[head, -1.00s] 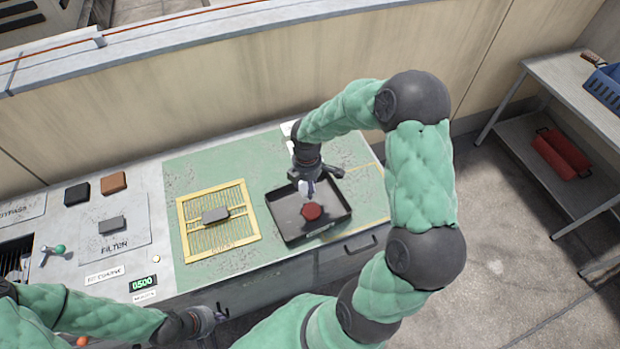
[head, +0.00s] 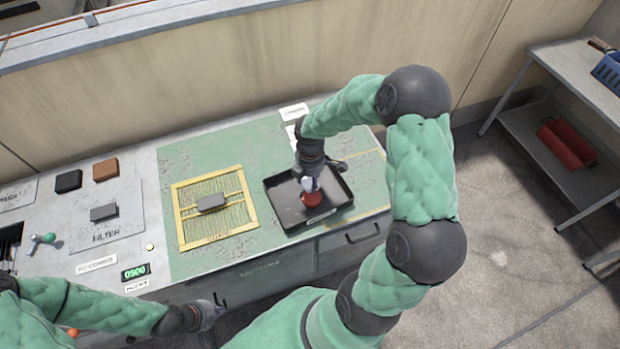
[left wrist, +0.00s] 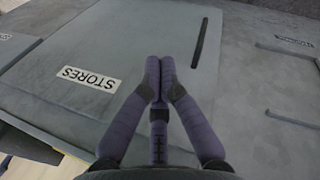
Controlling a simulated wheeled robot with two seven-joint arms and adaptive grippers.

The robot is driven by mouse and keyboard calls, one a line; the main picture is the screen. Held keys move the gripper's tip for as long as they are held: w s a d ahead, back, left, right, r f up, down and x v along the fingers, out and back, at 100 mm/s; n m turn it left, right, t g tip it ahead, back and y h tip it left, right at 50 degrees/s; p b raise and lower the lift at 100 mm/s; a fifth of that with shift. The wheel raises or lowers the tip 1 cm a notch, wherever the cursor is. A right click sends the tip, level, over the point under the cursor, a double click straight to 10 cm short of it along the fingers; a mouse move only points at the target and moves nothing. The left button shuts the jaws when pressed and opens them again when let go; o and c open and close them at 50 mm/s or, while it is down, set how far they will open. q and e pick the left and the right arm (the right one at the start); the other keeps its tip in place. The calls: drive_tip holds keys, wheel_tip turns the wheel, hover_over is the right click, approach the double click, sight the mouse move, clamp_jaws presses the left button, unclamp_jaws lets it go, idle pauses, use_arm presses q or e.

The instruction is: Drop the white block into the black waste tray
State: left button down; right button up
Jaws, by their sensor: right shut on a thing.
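The black waste tray (head: 343,207) sits on the right part of the green mat. A round red object (head: 312,199) lies in it. My right gripper (head: 310,184) is over the tray, shut on the white block (head: 308,183). The block is small and partly hidden by the fingers. It shows right at the red object; I cannot tell whether they touch. My left gripper (head: 212,312) is low in front of the bench, away from the tray. In the left wrist view its fingers (left wrist: 159,65) are together and empty, before a grey panel with a STORES label.
A grey block (head: 211,202) lies on a yellow grille (head: 238,228) left of the tray. Another grey block (head: 103,212), a black block (head: 68,181) and a brown block (head: 106,169) are further left. A shelf (head: 575,75) stands at the right.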

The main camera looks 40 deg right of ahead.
sight(310, 182)
drive_tip(key=o, duration=0.7)
drive_tip(key=shift+o, duration=0.2)
drive_tip(key=shift+r, duration=0.1)
wheel_tip(310, 182, up, 12)
idle(0.6)
